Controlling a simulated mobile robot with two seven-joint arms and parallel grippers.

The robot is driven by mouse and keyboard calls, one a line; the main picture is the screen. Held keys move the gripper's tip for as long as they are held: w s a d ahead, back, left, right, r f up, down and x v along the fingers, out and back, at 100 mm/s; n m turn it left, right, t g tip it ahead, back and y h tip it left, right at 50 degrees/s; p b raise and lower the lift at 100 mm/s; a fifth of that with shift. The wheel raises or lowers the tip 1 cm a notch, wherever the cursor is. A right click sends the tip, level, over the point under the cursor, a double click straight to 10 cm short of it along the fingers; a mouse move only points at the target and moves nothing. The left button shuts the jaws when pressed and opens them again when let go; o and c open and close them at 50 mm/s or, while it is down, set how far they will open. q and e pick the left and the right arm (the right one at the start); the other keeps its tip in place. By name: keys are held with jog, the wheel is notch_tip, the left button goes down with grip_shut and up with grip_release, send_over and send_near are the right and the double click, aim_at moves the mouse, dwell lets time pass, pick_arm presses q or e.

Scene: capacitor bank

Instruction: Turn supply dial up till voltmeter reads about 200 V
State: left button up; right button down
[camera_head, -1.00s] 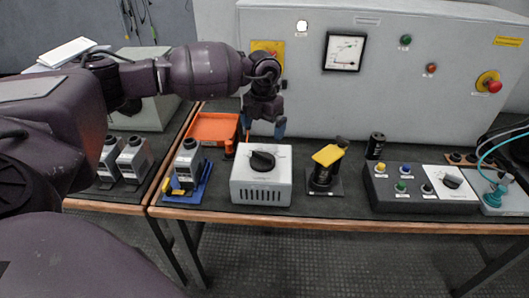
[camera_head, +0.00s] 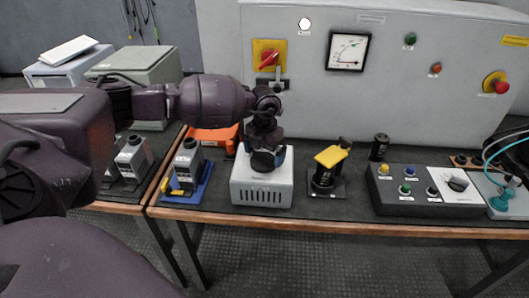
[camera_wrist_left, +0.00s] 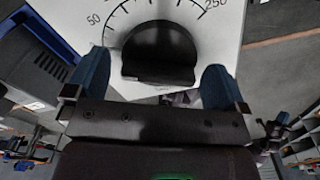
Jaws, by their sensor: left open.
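The white supply box (camera_head: 262,195) stands on the bench. My left gripper (camera_head: 266,158) is above it, pointing down, and hides its dial in the head view. In the left wrist view, the black dial knob (camera_wrist_left: 158,52) lies between the two blue fingers of my open left gripper (camera_wrist_left: 156,84). I cannot tell whether the fingers touch it. Printed marks 50 and 250 show on the scale around the knob. The voltmeter (camera_head: 347,51) is on the grey cabinet; its figures are too small to read. My right gripper is out of view.
An orange tray (camera_head: 214,138) and a blue stand (camera_head: 187,186) are left of the box. A yellow-topped black device (camera_head: 327,174) stands close on its right, and a button panel (camera_head: 412,190) is farther right. The cabinet (camera_head: 430,95) rises behind.

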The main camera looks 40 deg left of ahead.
pick_arm(q)
jog(key=c, duration=0.9)
jog(key=shift+m, duration=0.4)
jog(key=shift+d+m, duration=0.1)
jog(key=shift+m, duration=2.3)
jog(key=o, duration=0.9)
notch_tip(320, 180, up, 11)
jog(key=p, duration=0.1)
